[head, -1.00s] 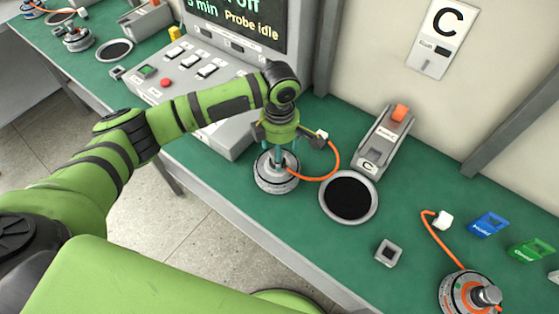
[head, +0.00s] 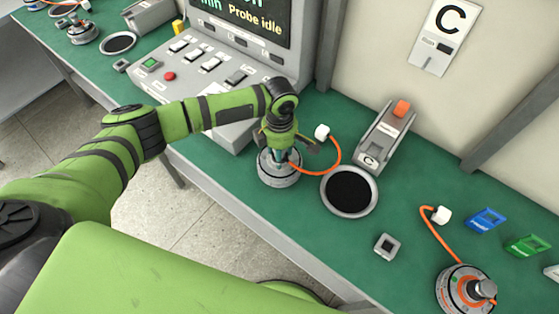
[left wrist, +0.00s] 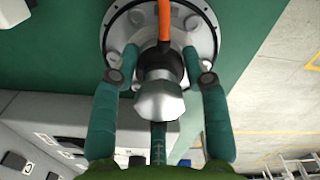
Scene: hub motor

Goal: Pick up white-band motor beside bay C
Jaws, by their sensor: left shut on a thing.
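The white-band motor (head: 279,172) stands upright on the green bench, left of the round dark pad in front of bay C. It is a grey disc with a pale rim and an orange cable ending in a white plug (head: 322,131). My left gripper (head: 280,153) points down over it, its fingers shut on the motor's central shaft. In the left wrist view the fingers (left wrist: 160,68) flank the silver shaft, with the motor's disc (left wrist: 205,38) beyond. Bay C's holder (head: 385,135) has an orange switch. My right gripper is not in view.
An orange-marked motor (head: 463,290) with its own cable stands at the lower right. Blue (head: 486,220) and green (head: 527,244) tags and a small square socket (head: 387,246) lie nearby. A control console (head: 215,85) stands close behind the arm on the left.

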